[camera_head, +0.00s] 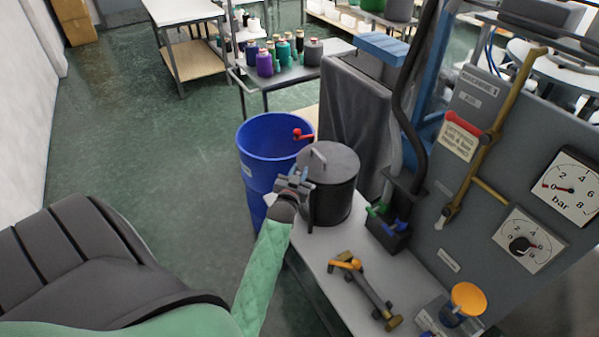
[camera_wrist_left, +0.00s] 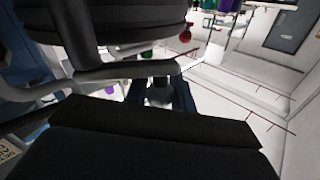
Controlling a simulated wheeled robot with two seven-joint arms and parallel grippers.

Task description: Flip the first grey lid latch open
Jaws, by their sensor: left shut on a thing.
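A dark grey lidded pot (camera_head: 332,190) stands on the light bench, with a pale handle (camera_head: 318,156) on its lid. My left gripper (camera_head: 296,180) is at the near left side of the pot, by the lid rim. It is shut on what looks like the grey lid latch, which is mostly hidden by the fingers in the head view. In the left wrist view a grey bar (camera_wrist_left: 125,70) crosses in front of the fingers, under the dark rounded pot (camera_wrist_left: 120,30). Whether the latch is tilted is hard to tell. My right gripper is not in view.
An orange and grey tool (camera_head: 362,285) and an orange-topped container (camera_head: 467,300) are on the bench. A gauge panel (camera_head: 500,150) stands at right.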

